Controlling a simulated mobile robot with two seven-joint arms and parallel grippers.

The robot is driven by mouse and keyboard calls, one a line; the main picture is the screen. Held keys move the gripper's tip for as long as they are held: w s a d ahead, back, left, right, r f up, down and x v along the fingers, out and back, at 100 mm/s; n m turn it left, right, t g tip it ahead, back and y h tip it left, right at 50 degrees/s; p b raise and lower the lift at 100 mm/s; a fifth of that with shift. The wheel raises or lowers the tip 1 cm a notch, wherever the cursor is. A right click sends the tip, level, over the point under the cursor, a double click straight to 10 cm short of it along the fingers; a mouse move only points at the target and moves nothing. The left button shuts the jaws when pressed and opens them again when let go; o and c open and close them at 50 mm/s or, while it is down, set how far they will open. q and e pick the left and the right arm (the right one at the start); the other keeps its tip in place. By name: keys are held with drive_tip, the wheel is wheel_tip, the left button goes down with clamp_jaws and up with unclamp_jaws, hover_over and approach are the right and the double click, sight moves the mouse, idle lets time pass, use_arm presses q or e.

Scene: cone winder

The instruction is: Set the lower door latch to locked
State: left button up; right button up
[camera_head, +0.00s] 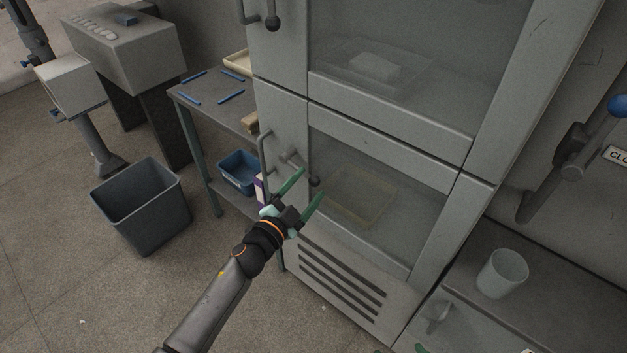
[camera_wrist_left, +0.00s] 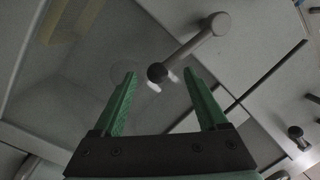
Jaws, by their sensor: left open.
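The lower door latch (camera_head: 294,164) is a short grey lever with a dark ball knob on the lower door (camera_head: 380,143) of the grey cabinet. In the head view it slants down to the right from its pivot. In the left wrist view the lever (camera_wrist_left: 195,47) runs from a round pivot to the knob (camera_wrist_left: 157,73). My left gripper (camera_head: 311,181) is open, its green fingers pointing at the door. In the left wrist view the knob appears between the fingertips (camera_wrist_left: 159,72); I cannot tell whether they touch. My right gripper is not in view.
A bar handle (camera_head: 264,153) stands left of the latch. A side table (camera_head: 205,88), blue bin (camera_head: 240,172) and grey waste bin (camera_head: 142,205) are at left. A cup (camera_head: 502,273) stands on the right counter.

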sight(310, 184)
use_arm(q)
drive_tip(key=shift+x, duration=1.55)
drive_tip(key=c, duration=1.2)
